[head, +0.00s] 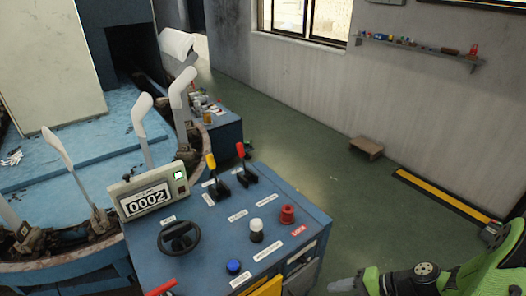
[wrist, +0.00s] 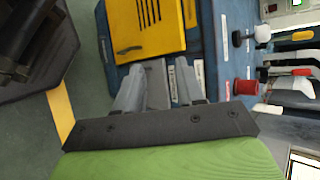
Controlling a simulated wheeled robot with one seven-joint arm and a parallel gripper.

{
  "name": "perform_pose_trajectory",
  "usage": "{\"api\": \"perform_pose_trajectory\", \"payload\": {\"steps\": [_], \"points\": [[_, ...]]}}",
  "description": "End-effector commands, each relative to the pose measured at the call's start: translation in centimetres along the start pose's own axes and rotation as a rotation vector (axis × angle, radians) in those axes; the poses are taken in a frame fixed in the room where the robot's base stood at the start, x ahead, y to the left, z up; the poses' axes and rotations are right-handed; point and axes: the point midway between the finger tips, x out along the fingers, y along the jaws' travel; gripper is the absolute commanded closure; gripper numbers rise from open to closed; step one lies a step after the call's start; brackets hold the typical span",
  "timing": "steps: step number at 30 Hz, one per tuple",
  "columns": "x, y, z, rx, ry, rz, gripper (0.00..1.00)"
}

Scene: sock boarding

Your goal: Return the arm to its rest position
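My green arm (head: 425,275) reaches in from the lower right corner of the head view. My gripper (head: 340,286) is at the bottom edge, right of the blue control console (head: 200,250), and is partly cut off. In the wrist view my gripper (wrist: 158,75) shows two grey fingers standing apart with nothing between them. Behind the fingers is the console's side, with a yellow slotted panel (wrist: 148,25). The red knob (wrist: 245,87) is right of the fingers and apart from them.
The console carries a counter reading 0002 (head: 148,200), yellow (head: 211,162) and red (head: 240,150) levers, a black handwheel (head: 179,238) and blue (head: 233,267) and white (head: 256,230) knobs. White sock boards (head: 143,120) stand at left. Green floor (head: 340,205) is open to the right.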

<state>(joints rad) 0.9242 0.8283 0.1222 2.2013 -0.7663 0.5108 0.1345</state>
Motion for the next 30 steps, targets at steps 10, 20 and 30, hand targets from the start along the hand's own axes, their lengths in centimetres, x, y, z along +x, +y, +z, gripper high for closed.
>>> {"api": "perform_pose_trajectory", "payload": {"steps": [10, 20, 30], "points": [[-8.0, -10.6, 9.4, -0.478, 0.131, 0.574, 0.62], [-15.8, -15.9, 20.5, -0.808, 0.418, 0.749, 0.62], [-17.7, -15.7, 23.0, -0.867, 0.498, 0.735, 0.62]]}}
